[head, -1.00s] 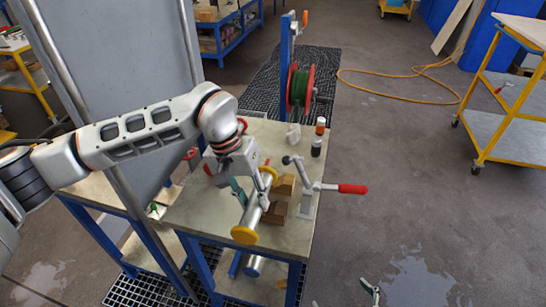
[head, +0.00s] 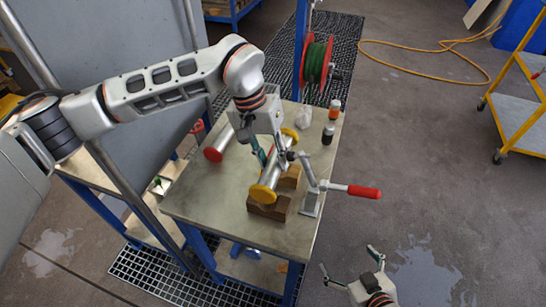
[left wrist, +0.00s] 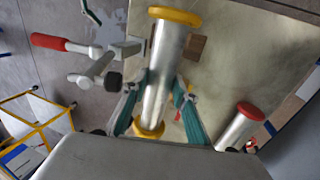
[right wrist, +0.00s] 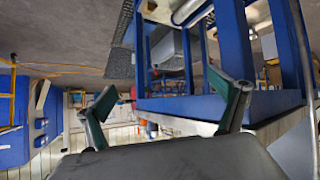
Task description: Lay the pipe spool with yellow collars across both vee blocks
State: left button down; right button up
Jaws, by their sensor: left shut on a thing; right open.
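The pipe spool with yellow collars (head: 268,177) is a grey tube held over the two brown vee blocks. Its near collar overlaps the front vee block (head: 268,208); the rear vee block (head: 291,178) shows to its right. I cannot tell whether the spool touches them. My left gripper (head: 270,160) is shut on the tube's middle. In the left wrist view, its green fingers (left wrist: 158,108) flank the spool (left wrist: 165,65), and part of a block (left wrist: 192,48) shows beside it. My right gripper (head: 348,260) is open and empty, low beyond the table's right side; its fingers (right wrist: 172,100) are spread.
A spool with red collars (head: 218,145) lies left on the table (head: 205,190). A toggle clamp with a red handle (head: 362,191) stands close right of the blocks. Bottles (head: 328,132) and a hose reel (head: 318,62) are behind. The table's front left is clear.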

pick_arm(q)
jog(key=shift+f+b, duration=0.75)
jog(key=shift+b, duration=0.1)
notch_tip(320, 180, down, 3)
jog(key=shift+r+b, duration=0.1)
jog(key=shift+b, duration=0.9)
jog(key=shift+f+b, duration=0.6)
jog(key=shift+f, duration=0.75)
jog(key=shift+b, duration=0.3)
jog(key=shift+f, duration=0.2)
jog(key=shift+f+b, duration=0.35)
